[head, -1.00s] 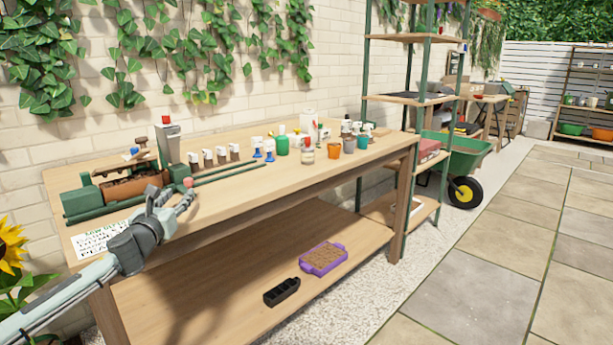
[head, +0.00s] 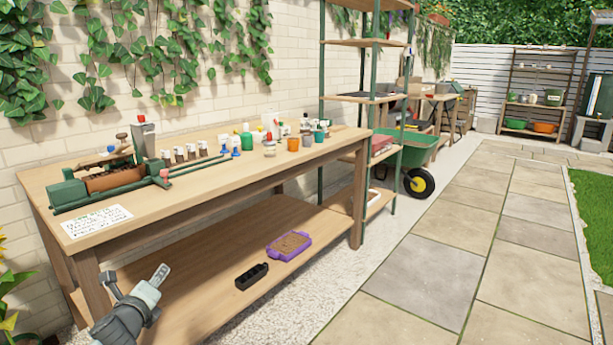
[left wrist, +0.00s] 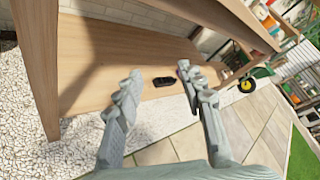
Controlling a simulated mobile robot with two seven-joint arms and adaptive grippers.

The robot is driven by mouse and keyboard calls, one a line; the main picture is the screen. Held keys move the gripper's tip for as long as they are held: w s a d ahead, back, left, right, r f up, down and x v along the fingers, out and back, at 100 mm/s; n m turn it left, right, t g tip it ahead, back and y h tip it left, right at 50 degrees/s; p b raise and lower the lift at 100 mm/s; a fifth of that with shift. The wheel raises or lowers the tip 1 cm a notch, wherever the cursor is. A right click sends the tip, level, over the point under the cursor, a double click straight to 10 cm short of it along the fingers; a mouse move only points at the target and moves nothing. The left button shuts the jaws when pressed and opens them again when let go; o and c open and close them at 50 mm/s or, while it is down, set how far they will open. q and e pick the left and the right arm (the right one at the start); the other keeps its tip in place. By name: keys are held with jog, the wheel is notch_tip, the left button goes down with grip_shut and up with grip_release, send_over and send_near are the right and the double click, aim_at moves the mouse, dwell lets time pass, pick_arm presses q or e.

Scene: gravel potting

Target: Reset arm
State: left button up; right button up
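My left gripper (head: 135,290) is low at the bottom left of the head view, in front of the wooden potting bench (head: 215,205). It also shows in the left wrist view (left wrist: 160,85), with its two fingers spread wide and nothing between them. It touches nothing that I can see. My right gripper and arm are in neither view.
A green-and-brown device (head: 110,180) and several small pots stand on the bench top. A green wheelbarrow (head: 418,150) stands behind. The paving (head: 425,260) at right is clear.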

pick_arm(q)
jog(key=s+d+f+n+g, duration=0.3)
jog(key=s+f+n, duration=0.3)
jog(key=s+f, duration=0.35)
jog(key=s+d+f+n+g, duration=0.2)
jog(key=s+f+n+g, duration=0.1)
jog(key=s+f+n, duration=0.55)
jog(key=s+d+f+n+g, duration=0.1)
jog(key=s+f+n, duration=0.2)
jog(key=s, duration=0.4)
jog(key=s+d+f+n+g+h, duration=0.1)
jog(key=s+f+n+g, duration=0.1)
jog(key=s+f, duration=0.2)
jog(key=s+d+f+n+g, duration=0.2)
jog(key=s+f+n, duration=0.1)
jog(key=s, duration=0.6)
jog(key=shift+s+f+n+h, duration=0.3)
jog(key=shift+n+h, duration=0.05)
jog(key=shift+h, duration=0.05)
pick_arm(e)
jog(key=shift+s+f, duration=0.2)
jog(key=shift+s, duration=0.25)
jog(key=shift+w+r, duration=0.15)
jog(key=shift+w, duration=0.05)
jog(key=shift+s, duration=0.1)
pick_arm(q)
jog(key=shift+c, duration=0.4)
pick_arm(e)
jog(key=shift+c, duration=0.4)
